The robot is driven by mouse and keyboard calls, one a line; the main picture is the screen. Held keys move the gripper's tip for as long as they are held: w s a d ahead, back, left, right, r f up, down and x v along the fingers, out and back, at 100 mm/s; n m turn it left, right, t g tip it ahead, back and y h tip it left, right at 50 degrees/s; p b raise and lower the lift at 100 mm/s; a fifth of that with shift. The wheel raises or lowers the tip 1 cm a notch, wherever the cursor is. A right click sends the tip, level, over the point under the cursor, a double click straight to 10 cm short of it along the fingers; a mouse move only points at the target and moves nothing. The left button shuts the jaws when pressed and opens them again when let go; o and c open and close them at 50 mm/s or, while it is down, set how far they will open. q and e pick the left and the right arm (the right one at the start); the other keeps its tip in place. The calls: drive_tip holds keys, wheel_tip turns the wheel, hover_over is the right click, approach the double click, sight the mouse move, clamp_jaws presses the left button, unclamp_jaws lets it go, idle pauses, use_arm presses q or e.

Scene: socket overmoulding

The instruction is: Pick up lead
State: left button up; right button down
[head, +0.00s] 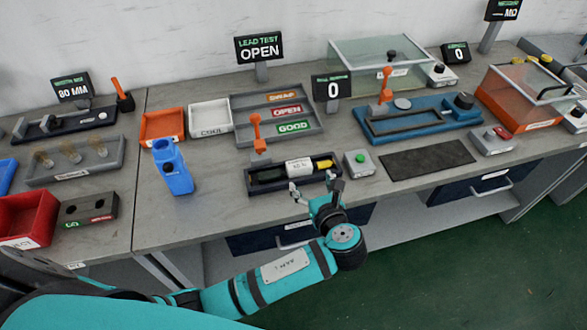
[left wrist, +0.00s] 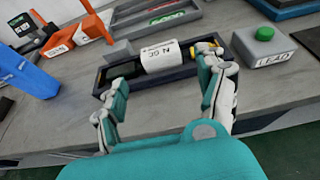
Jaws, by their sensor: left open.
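A dark test tray (head: 262,187) stands near the table's front edge, with an orange lever (head: 256,133) at its back left. A white labelled piece (head: 299,167) and a small yellow part (head: 324,164) are on it. The white piece also shows in the left wrist view (left wrist: 160,56). I cannot clearly make out a separate lead; dark parts in the tray are hard to tell apart. My left gripper (head: 316,191) is open and empty, just in front of the tray. In the left wrist view its fingers (left wrist: 158,95) spread on either side of the tray's middle.
A green-button box (head: 359,163) marked LEAD stands right of the tray. A blue holder (head: 173,167) stands at left. Sorting bins (head: 318,126) are behind, and a black mat (head: 430,159) lies at right. Table shows bare between the blue holder and the tray.

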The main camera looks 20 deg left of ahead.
sight(300, 165)
use_arm(q)
drive_tip(key=x, duration=1)
drive_tip(key=shift+s+a+p, duration=0.1)
drive_tip(key=shift+p, duration=0.3)
drive_tip(key=shift+r, duration=0.1)
drive_tip(key=c, duration=0.9)
